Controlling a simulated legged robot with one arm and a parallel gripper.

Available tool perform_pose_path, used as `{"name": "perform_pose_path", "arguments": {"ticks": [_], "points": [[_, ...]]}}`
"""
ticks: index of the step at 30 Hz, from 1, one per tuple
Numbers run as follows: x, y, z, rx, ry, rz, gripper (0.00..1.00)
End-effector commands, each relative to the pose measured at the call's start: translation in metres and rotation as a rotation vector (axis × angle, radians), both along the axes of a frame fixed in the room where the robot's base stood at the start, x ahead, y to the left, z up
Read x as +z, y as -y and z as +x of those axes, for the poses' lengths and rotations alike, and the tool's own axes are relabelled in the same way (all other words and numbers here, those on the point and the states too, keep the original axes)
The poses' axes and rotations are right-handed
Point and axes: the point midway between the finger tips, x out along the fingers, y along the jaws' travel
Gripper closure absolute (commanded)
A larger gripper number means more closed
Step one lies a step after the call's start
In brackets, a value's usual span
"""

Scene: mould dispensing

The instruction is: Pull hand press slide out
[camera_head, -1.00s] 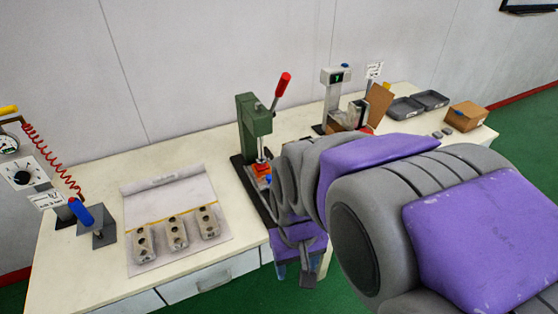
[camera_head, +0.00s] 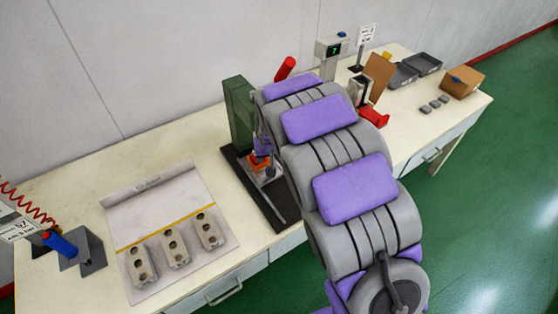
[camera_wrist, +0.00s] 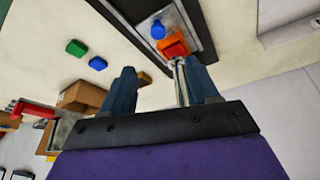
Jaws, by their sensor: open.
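The hand press (camera_head: 238,112) is a green column on a dark base plate, with a red lever handle (camera_head: 285,68) at its top. Its slide carries an orange block (camera_head: 259,163) at the foot of the column. The wrist view shows the orange block (camera_wrist: 173,46) and a blue knob (camera_wrist: 157,30) beside it on a grey plate. My gripper (camera_wrist: 158,80) is open, with blue fingers spread on either side of a thin metal rod below the orange block in the picture. The rod lies close to the right finger; I cannot tell whether they touch. My arm hides part of the press.
A sheet (camera_head: 120,212) with several grey moulds lies left of the press. A blue-handled tool (camera_head: 60,244) stands at the far left. A scale with a display (camera_head: 331,48), a red tray (camera_head: 374,117), grey trays (camera_head: 423,64) and a cardboard box (camera_head: 462,80) are to the right.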

Motion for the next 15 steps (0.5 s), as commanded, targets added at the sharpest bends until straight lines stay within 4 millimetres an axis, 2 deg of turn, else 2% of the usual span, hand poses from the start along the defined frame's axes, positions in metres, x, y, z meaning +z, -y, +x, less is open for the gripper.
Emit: {"name": "perform_pose_path", "arguments": {"ticks": [8,15], "points": [[-0.020,-0.003,0.011,0.005,0.006,0.007,0.40],[-0.061,-0.012,0.027,0.004,0.006,0.001,0.40]]}}
